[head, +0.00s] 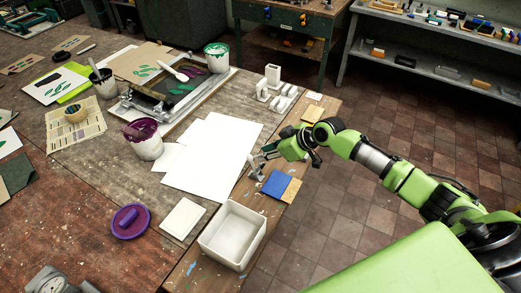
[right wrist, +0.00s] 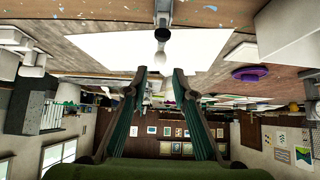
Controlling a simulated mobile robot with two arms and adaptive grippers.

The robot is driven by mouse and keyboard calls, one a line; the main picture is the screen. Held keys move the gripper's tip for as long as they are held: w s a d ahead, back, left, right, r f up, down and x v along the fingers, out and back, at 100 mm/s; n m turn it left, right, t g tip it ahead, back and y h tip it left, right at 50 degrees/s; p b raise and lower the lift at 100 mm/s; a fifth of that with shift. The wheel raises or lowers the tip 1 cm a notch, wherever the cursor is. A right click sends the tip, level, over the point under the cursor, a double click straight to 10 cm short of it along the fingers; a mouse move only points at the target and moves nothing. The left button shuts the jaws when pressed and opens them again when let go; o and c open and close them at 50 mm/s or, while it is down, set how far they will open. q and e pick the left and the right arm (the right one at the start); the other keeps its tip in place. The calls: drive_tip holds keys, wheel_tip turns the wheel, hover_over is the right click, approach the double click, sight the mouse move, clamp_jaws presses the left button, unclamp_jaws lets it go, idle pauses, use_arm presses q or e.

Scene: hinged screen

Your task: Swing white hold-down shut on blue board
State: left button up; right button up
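The blue board (head: 276,184) lies at the right edge of the workbench, beside a tan piece. A pale upright lever, apparently the white hold-down (head: 254,169), stands at the board's left edge, raised off it. My right gripper (head: 268,153) is just behind and above it. In the right wrist view, which is upside down, my right gripper's two dark fingers (right wrist: 160,72) are spread apart with nothing between them. My left gripper is not in view.
A white open bin (head: 232,235) stands in front of the board. White paper sheets (head: 222,140) lie to the left. White blocks (head: 276,91) stand farther back along the edge. A purple lid (head: 131,222) and a white slab (head: 183,218) lie front left. Tiled floor is clear on the right.

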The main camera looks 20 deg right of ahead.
sight(252, 157)
drive_tip(key=b+x, duration=0.2)
drive_tip(key=x, duration=0.1)
drive_tip(key=shift+s+f+b, duration=0.15)
drive_tip(key=shift+f+b, duration=0.25)
drive_tip(key=shift+f, duration=0.05)
drive_tip(key=b+x, duration=0.3)
drive_tip(key=x, duration=0.1)
drive_tip(key=shift+r+p, duration=0.35)
drive_tip(key=shift+p, duration=0.05)
drive_tip(key=c, duration=0.5)
drive_tip(key=shift+w+d, duration=0.1)
drive_tip(key=shift+w, duration=0.1)
drive_tip(key=shift+c, duration=0.5)
drive_tip(key=shift+w+a+f+b, duration=0.2)
drive_tip(key=shift+a+b, duration=0.05)
drive_tip(key=shift+b, duration=0.4)
drive_tip(key=shift+w+a+f, duration=0.15)
drive_tip(key=shift+w+a, duration=0.05)
drive_tip(key=shift+w, duration=0.1)
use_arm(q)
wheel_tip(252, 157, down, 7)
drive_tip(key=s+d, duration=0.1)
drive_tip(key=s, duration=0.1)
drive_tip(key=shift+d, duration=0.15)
use_arm(e)
drive_tip(key=shift+w+a, duration=0.1)
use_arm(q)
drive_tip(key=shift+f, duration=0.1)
